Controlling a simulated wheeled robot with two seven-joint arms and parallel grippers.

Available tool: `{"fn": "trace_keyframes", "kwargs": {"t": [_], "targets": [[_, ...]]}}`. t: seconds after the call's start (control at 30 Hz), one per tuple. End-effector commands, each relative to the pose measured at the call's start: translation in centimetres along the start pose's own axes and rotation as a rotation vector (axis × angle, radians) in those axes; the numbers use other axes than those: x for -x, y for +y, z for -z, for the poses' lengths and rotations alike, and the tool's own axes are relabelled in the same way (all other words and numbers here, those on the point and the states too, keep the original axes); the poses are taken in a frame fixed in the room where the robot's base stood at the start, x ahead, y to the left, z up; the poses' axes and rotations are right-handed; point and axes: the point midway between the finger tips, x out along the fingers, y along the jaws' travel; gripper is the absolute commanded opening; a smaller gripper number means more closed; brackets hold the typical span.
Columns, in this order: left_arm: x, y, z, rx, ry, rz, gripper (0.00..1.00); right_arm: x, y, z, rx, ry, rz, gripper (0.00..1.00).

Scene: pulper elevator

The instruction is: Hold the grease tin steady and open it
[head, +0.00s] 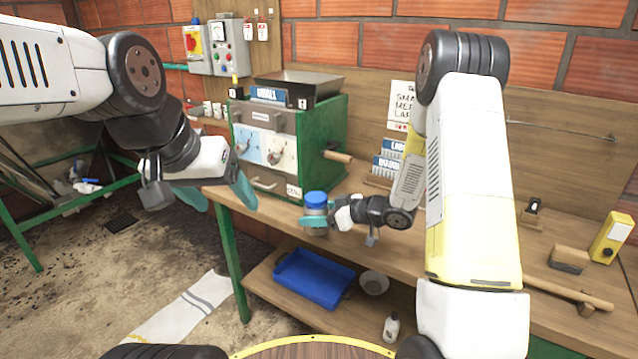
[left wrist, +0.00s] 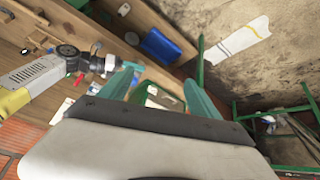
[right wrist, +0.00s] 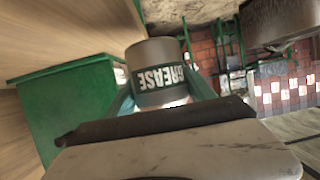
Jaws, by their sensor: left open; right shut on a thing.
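The grease tin (head: 316,214) is a grey can with a blue lid (head: 316,199) on top, upright near the bench's front edge. My right gripper (head: 318,223) is shut around its body from the right. In the right wrist view the tin (right wrist: 152,62) sits between the fingers with its GREASE label upside down; the lid is hidden there. My left gripper (head: 222,193) is open and empty, left of the tin and apart from it, in front of the green machine. The left wrist view shows its spread teal fingers (left wrist: 155,88) with nothing between them.
The green machine (head: 335,130) with a wooden handle stands on the bench behind the tin. A blue tray (head: 338,296) and a bowl (head: 374,284) are on the lower shelf.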

Motion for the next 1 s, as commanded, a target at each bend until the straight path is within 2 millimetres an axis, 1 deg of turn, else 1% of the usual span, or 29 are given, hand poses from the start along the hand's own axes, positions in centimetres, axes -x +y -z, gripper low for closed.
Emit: {"fn": "trace_keyframes", "kwargs": {"t": [0.17,0.27,0.3,0.47,0.57,0.7,0.83,1.0], "targets": [[-1.1,0.7,4.2,-0.193,-0.094,0.023,0.72,0.0,0.0,0.1,0.000,0.002,-0.001,0.00],[-2.2,1.4,6.8,-0.319,-0.153,0.027,0.72,0.0,0.0,0.1,0.000,0.002,-0.001,0.00],[-2.7,1.7,7.8,-0.368,-0.175,0.026,0.72,0.0,0.0,0.1,0.000,0.003,-0.001,0.00],[-5.4,3.2,11.6,-0.563,-0.261,0.011,0.72,0.0,0.0,0.1,0.000,0.003,-0.001,0.00],[-7.4,4.3,13.7,-0.680,-0.313,-0.009,0.72,0.0,0.0,0.1,0.000,0.003,-0.001,0.00],[-10.8,6.0,16.4,-0.837,-0.378,-0.049,0.72,0.0,0.0,0.1,0.000,0.003,-0.001,0.00],[-14.2,7.5,18.3,-0.971,-0.432,-0.097,0.72,0.0,0.0,0.1,0.000,0.003,-0.001,0.00],[-18.5,9.3,19.9,-1.112,-0.486,-0.164,0.72,0.0,0.0,0.1,0.000,0.003,-0.001,0.00]]}}
